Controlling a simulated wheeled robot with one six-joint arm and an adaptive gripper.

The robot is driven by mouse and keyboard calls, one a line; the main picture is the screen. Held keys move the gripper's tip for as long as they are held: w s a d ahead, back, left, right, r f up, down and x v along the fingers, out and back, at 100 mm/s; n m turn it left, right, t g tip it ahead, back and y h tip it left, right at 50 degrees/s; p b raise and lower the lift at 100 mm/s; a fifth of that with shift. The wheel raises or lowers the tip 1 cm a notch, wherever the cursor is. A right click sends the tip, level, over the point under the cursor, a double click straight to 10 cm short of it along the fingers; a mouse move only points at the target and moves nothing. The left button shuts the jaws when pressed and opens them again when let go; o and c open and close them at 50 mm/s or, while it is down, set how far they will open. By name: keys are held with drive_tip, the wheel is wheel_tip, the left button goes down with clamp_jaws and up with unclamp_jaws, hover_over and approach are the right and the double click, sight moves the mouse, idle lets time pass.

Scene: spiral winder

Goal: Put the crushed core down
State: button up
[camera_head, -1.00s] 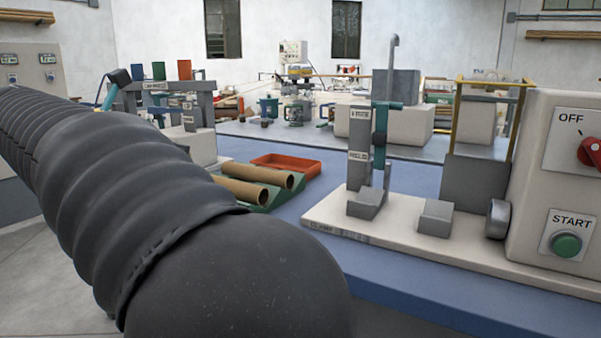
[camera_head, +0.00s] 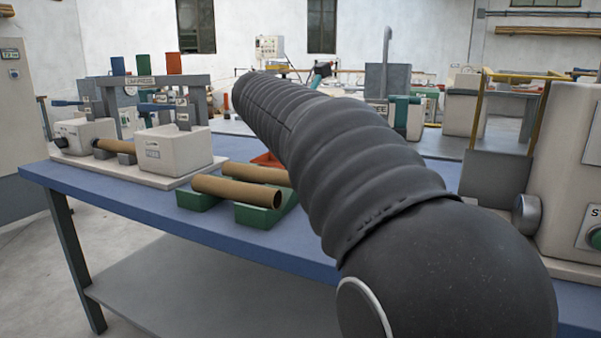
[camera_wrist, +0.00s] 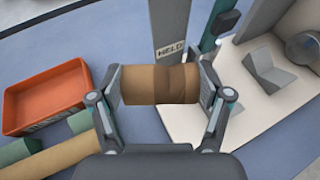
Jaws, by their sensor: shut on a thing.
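In the wrist view my gripper (camera_wrist: 160,88) is shut on a short brown cardboard core (camera_wrist: 160,84), held crosswise between its two fingers. The core has a darker, uneven band around its right half. The gripper is above the blue bench, between an orange tray (camera_wrist: 45,97) on the left and a cream machine base on the right. In the head view my sleeved arm hides the gripper and the held core.
Two long brown cores (camera_head: 238,190) lie on green cradles (camera_head: 197,200). A cream fixture with another core (camera_head: 113,146) stands at the left of the bench (camera_head: 130,205). A grey upright post marked HELD (camera_wrist: 169,30) rises close beyond the held core.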

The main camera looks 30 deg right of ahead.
drive_tip(key=w+d+f+n+t+y+b, duration=0.1)
drive_tip(key=w+d+n+t, duration=0.15)
drive_tip(key=w, duration=0.55)
drive_tip(key=w+d+n+t+y+b, duration=0.1)
drive_tip(key=w+n+t, duration=0.15)
drive_tip(key=w, duration=0.65)
drive_tip(key=w+f, duration=0.2)
drive_tip(key=w, duration=0.1)
drive_tip(key=w+a+f, duration=0.1)
drive_tip(key=w+f, duration=0.1)
drive_tip(key=w, duration=0.1)
drive_tip(key=w+a+f, duration=0.1)
drive_tip(key=w+f, duration=0.1)
drive_tip(key=w, duration=0.2)
drive_tip(key=shift+w+a+f, duration=0.1)
drive_tip(key=shift+a+f, duration=0.1)
drive_tip(key=shift+f, duration=0.05)
drive_tip(key=shift+w+f, duration=0.25)
drive_tip(key=shift+w, duration=0.05)
drive_tip(key=shift+f+b, duration=1.05)
drive_tip(key=shift+f, duration=0.85)
drive_tip(key=shift+f, duration=0.1)
drive_tip(key=o, duration=0.9)
drive_tip(key=shift+c, duration=0.2)
